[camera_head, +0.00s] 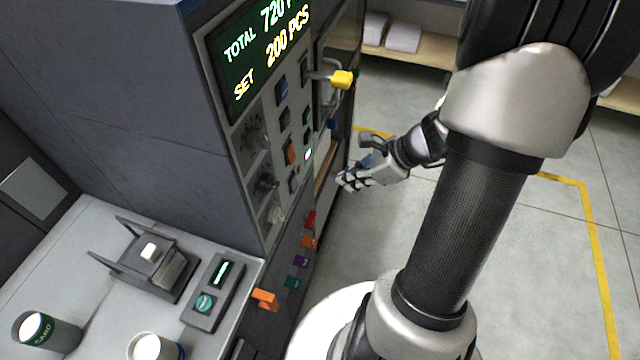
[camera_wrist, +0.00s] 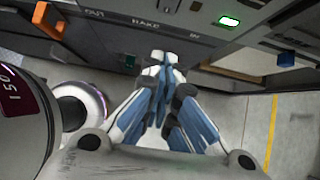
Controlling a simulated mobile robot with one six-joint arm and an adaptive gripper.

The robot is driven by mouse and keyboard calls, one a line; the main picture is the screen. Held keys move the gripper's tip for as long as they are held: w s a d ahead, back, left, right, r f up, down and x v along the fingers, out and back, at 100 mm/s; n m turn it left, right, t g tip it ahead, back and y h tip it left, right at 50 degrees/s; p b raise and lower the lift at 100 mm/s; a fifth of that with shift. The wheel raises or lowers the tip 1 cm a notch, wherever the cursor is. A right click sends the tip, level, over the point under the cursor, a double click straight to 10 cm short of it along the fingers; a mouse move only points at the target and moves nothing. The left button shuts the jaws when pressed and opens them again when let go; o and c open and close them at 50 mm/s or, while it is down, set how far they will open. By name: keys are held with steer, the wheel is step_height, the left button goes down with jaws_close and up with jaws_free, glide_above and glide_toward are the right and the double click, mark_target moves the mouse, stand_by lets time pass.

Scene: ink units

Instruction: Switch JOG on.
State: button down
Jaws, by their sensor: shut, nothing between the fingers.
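The dark machine's control panel (camera_head: 262,165) carries several rocker switches and knobs in the head view. Among them are a blue switch (camera_head: 281,90) and an orange-red switch (camera_head: 290,151). A small lit lamp (camera_head: 308,154) glows near them. I cannot read a JOG label, so I cannot tell which control is JOG. My gripper (camera_head: 343,181) is shut and empty, just right of the panel's lower part. In the wrist view its closed fingertips (camera_wrist: 160,58) point at the machine's front, below small printed labels. I cannot tell whether they touch it. A lit lamp (camera_wrist: 229,21) shows there at upper right.
A display (camera_head: 265,45) reads TOTAL 720 and SET 200 PCS.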

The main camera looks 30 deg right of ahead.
mark_target(294, 183)
steer(key=w+a+r+b+x, duration=0.1)
steer(key=b+x, duration=0.3)
steer(key=x, duration=0.8)
steer(key=shift+w+a+b, duration=0.3)
steer(key=shift+w, duration=0.25)
steer(key=shift+r, duration=0.15)
steer(key=shift+w+a+f+b, duration=0.2)
steer(key=shift+w+a+b, duration=0.05)
steer(key=shift+b, duration=0.05)
